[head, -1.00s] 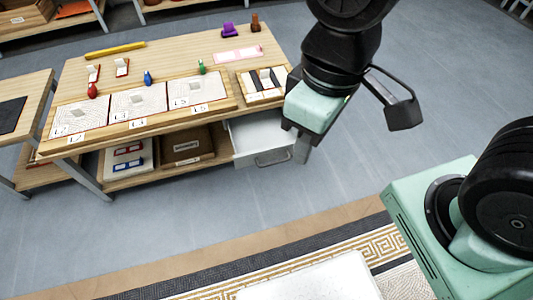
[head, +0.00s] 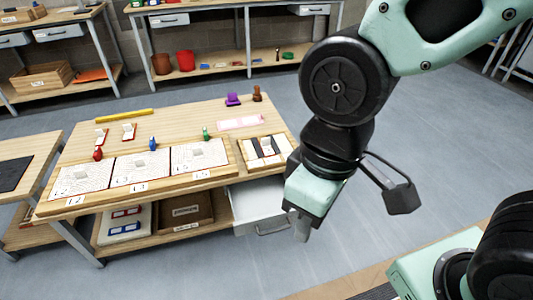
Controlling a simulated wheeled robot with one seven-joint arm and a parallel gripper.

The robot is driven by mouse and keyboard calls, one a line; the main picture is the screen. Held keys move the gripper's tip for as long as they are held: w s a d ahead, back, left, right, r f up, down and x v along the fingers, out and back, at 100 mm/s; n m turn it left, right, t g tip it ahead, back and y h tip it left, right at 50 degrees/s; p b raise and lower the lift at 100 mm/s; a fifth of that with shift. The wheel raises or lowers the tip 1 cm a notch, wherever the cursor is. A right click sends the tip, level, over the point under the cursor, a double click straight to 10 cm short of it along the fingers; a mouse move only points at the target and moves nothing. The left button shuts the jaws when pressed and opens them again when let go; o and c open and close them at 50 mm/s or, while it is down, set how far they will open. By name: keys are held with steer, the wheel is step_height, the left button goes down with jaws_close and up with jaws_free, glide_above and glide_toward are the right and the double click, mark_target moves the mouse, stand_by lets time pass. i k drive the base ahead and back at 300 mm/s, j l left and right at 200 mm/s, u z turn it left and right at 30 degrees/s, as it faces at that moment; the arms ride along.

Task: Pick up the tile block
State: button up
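Several pale block-like pieces show, and I cannot tell which is the tile block. One pale block (head: 268,146) lies in a wooden tray with dark strips at the table's right end. Others lie on the three white patterned panels, such as the middle panel's block (head: 142,160), and on two small red-edged cards (head: 129,132). My gripper (head: 301,228) hangs in front of the table's right end, near the open drawer, apart from the blocks. It points down. Its fingers are partly hidden by its body, so I cannot tell if it is open.
The wooden table (head: 180,112) also bears red, blue and green knobbed pieces, a yellow bar (head: 124,115), a purple object (head: 233,99) and a pink strip. A white drawer (head: 258,205) stands open below its right end. Shelves stand behind. Grey floor is clear at right.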

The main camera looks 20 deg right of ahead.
mark_target(264, 142)
steer(key=i+l, duration=0.15)
steer(key=i, duration=0.4)
steer(key=i+l, duration=0.1)
steer(key=i, duration=0.45)
steer(key=i+l, duration=0.15)
steer(key=i, duration=0.4)
